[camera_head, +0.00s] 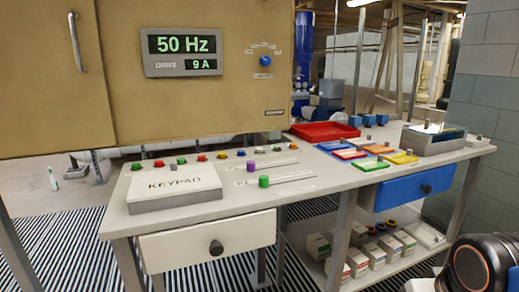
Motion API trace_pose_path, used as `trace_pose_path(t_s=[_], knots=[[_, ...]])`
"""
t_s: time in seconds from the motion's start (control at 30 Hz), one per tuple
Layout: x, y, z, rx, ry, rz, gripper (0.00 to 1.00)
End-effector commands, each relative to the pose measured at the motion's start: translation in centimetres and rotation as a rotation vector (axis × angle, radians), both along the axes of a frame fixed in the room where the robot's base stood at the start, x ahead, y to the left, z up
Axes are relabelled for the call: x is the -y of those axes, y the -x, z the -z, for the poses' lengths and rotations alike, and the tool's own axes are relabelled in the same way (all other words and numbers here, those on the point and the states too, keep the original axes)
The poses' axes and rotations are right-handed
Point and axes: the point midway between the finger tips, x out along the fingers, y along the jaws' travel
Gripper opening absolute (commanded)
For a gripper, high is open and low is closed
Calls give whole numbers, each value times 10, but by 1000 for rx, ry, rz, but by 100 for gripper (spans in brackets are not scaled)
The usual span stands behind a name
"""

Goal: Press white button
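A row of small coloured buttons (202,157) runs along the back of the worktable behind the keypad box. I can make out green, red, yellow and blue caps. No button shows clearly as white; the caps are too small here to tell every colour. A rounded dark part of my arm with an orange ring shows at the lower right corner. My gripper is not in view.
The white keypad box (174,184) sits at the table's left. Sliders with a purple knob (250,165) and green knob (264,181) lie right of it. A red tray (325,131) and coloured plates (377,149) stand farther right. A beige drive cabinet (200,100) rises behind.

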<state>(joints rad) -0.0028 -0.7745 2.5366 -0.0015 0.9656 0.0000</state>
Motion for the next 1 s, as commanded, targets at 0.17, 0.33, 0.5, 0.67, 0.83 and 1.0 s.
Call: trace_pose_path(t_s=[0.17, 0.33, 0.5, 0.67, 0.83, 1.0], knots=[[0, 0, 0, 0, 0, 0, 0], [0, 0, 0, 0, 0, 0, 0], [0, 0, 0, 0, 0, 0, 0], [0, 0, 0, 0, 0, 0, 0], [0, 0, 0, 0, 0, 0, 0], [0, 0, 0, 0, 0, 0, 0]])
